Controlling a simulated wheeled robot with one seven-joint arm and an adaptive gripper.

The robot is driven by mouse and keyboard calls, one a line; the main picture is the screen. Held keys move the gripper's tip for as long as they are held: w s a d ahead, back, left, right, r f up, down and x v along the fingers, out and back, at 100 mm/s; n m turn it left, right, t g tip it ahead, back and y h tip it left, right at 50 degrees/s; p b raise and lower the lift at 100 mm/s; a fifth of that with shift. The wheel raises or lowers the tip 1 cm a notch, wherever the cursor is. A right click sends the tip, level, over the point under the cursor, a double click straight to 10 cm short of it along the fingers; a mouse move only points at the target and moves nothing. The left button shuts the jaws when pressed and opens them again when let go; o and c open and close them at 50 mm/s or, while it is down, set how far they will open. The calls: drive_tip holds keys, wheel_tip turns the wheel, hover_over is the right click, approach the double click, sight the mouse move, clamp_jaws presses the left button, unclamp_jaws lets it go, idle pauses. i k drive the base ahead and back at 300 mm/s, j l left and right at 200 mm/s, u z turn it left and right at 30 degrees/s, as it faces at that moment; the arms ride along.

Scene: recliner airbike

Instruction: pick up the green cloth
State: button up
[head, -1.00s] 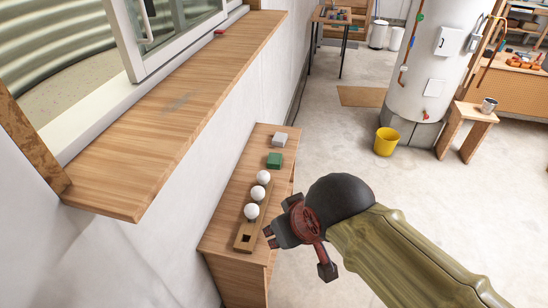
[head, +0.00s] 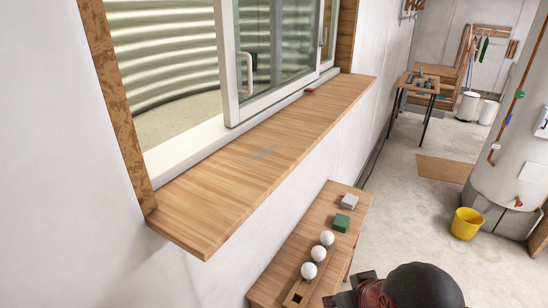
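A small green item (head: 341,223), which looks like the folded green cloth, lies on the narrow wooden table below the window shelf. It sits between a grey block (head: 349,202) and a row of white balls. My gripper (head: 342,299) is at the bottom edge of the head view, at the near end of the table. It is well short of the green item and apart from it. Most of the gripper is cut off by the frame or hidden behind my dark arm link, so its fingers are not clear.
White balls (head: 327,238) stand on a wooden holder (head: 300,291) on the wooden table (head: 291,253). A wide wooden shelf (head: 215,190) juts out under the window at left, with a red item (head: 309,91) on it. A yellow bucket (head: 466,224) stands on open floor at right.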

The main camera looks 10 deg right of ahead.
sight(341, 221)
drive_tip(key=i+l+u, duration=0.1)
drive_tip(key=i+l, duration=0.35)
drive_tip(key=l, duration=0.25)
drive_tip(key=i+l+u, duration=0.15)
drive_tip(key=i+l, duration=0.3)
drive_tip(key=l, duration=0.25)
drive_tip(key=i+l+u, duration=0.15)
drive_tip(key=l, duration=0.25)
drive_tip(key=i+l, duration=0.25)
drive_tip(key=l, duration=0.15)
drive_tip(key=u, duration=0.05)
